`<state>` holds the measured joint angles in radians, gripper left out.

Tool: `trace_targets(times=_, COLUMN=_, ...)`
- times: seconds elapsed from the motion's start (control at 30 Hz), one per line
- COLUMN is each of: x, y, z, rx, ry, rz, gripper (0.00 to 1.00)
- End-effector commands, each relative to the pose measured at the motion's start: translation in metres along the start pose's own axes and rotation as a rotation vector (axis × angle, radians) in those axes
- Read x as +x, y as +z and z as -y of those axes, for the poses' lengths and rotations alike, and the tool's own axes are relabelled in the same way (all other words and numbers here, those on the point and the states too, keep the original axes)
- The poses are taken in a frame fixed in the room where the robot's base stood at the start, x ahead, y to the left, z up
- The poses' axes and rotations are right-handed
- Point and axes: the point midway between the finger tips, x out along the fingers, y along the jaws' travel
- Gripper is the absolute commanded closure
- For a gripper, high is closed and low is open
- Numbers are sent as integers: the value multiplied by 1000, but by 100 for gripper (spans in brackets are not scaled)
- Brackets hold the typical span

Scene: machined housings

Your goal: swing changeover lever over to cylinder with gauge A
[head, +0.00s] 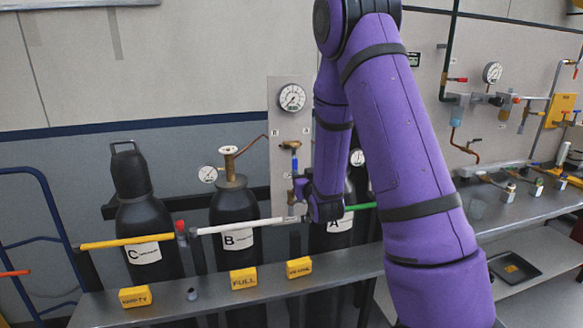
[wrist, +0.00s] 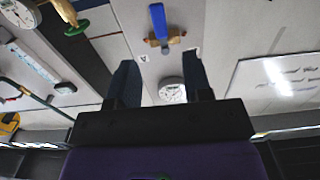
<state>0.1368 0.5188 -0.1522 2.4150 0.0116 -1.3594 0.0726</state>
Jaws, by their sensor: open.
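The changeover lever (head: 294,164) is a short blue handle. It hangs down from a brass valve on a grey panel (head: 278,112), below a round gauge (head: 291,97). The blue lever also shows in the wrist view (wrist: 157,22), beyond my fingertips and pointing up in that inverted-looking picture. Cylinder A (head: 340,240) stands right of the panel, partly hidden by my arm, with a small gauge (head: 357,157) near its top. Cylinder B (head: 235,215), with its own gauge (head: 208,174), stands left. My gripper (wrist: 160,72) is open and empty, apart from the lever.
Black cylinder C (head: 145,220) stands at far left. A coloured rail (head: 240,226) crosses before the cylinders. Yellow blocks (head: 243,279) sit on the front shelf. A bench (head: 510,205) with pipe fittings is at the right. Wall space above the panel is clear.

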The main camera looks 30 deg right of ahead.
Motion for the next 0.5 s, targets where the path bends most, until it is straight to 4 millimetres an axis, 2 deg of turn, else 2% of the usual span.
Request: trace_targets(times=0.5, x=82, y=0, z=0, rx=-1, ry=-1, rz=1, gripper=54)
